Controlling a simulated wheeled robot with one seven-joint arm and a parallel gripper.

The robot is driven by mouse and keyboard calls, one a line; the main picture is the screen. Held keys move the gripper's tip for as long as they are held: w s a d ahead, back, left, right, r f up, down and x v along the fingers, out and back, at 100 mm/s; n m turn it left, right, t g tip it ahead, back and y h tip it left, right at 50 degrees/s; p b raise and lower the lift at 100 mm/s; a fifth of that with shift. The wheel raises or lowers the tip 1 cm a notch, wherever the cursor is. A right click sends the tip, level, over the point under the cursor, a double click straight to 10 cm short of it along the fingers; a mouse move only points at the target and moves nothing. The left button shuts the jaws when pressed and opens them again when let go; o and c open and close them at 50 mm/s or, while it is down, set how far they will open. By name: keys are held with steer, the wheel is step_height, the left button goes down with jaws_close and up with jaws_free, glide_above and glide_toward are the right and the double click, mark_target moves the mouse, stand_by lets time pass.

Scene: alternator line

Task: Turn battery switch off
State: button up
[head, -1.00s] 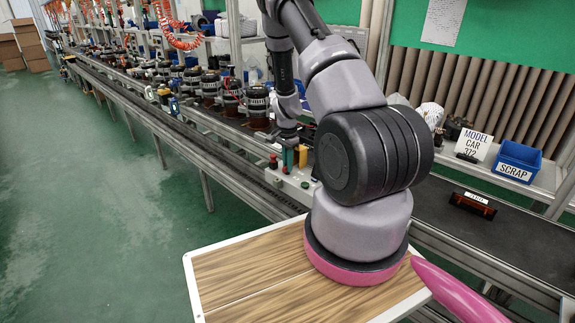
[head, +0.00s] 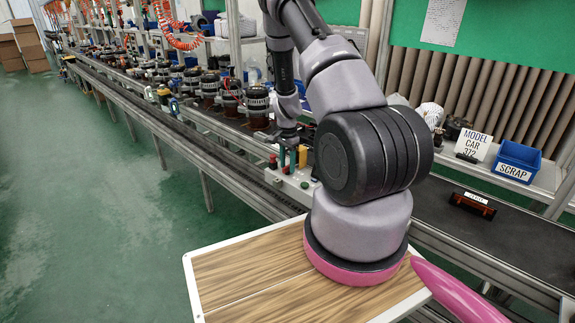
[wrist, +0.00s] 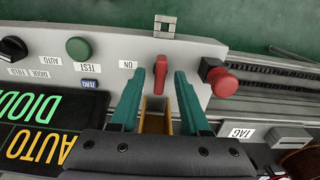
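The battery switch is a red lever (wrist: 160,76) on a light grey panel (wrist: 120,48), with an "ON" label to its left in the wrist view. It points roughly along my fingers. My gripper (wrist: 158,82) is open, with one teal finger on each side of the lever and a visible gap on both sides. In the head view my gripper (head: 291,158) hangs just above the control box (head: 291,182); the lever cannot be made out clearly there.
A red mushroom button (wrist: 222,82) is close to the right of my right finger. A green button (wrist: 78,47) and a lit display (wrist: 35,125) are to the left. A blue scrap bin (head: 517,162) and several alternators stand along the conveyor line.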

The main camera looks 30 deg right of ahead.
steer(key=shift+r, duration=0.1)
step_height(320, 180, up, 11)
steer(key=shift+f, duration=0.2)
stand_by(0.6)
step_height(320, 180, up, 12)
steer(key=n+t, duration=0.2)
glide_above(287, 166)
steer(key=s+a, duration=0.1)
steer(key=a, duration=0.3)
steer(key=s+a+r+n+t+y, duration=0.1)
steer(key=s+a+r, duration=0.2)
steer(key=r, duration=0.4)
steer(key=s+a+r+n+t+y, duration=0.1)
steer(key=s+a+r, duration=0.25)
steer(key=r, duration=0.35)
steer(key=s+a+r+n+t, duration=0.1)
steer(key=s+r, duration=0.4)
steer(key=s, duration=0.5)
steer(key=s+a+r+n+t, duration=0.2)
steer(key=s+a+r+n, duration=0.2)
steer(key=s, duration=0.5)
step_height(287, 166, up, 2)
steer(key=shift+s+a+r+n, duration=0.1)
steer(key=shift+s+a+n, duration=0.05)
steer(key=shift+s+n, duration=0.2)
